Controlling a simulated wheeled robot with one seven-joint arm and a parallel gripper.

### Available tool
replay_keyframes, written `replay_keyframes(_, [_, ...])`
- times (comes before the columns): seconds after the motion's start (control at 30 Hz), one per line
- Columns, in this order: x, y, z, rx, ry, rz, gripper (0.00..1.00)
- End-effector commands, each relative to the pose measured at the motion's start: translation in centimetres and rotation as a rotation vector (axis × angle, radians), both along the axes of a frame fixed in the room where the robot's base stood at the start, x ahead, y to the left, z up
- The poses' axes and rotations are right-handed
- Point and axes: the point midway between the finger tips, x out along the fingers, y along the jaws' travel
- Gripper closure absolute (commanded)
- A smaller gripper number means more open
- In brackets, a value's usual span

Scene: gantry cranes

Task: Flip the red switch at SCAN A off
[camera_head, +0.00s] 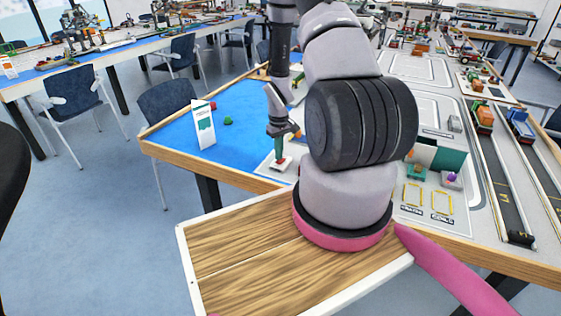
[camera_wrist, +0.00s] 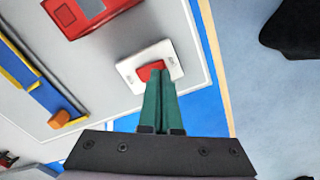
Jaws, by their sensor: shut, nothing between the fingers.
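The red switch (camera_wrist: 150,70) sits in a white plate (camera_wrist: 135,67) on the grey board in the wrist view. My gripper (camera_wrist: 158,82) has its two green fingers shut together, with nothing between them. Their tips overlap the lower edge of the red switch in that view; I cannot tell whether they touch it. In the head view my gripper (camera_head: 279,155) points down at the small white plate with the red switch (camera_head: 281,161). The fingers partly hide the switch, and its on or off position is not clear. No SCAN A label is readable.
In the wrist view a red box (camera_wrist: 90,12) stands beyond the plate, and a blue and yellow rail with an orange block (camera_wrist: 59,119) lies left. In the head view a white sign (camera_head: 203,124) stands on the blue mat (camera_head: 240,103), left of my gripper.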

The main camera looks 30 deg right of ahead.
Motion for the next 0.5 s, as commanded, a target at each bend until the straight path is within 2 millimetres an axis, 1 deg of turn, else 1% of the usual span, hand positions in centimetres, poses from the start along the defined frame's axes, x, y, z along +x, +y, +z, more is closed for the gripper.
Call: replay_keyframes(0.5, [-0.04, 0.00, -0.83, 0.000, 0.002, -0.001, 1.00])
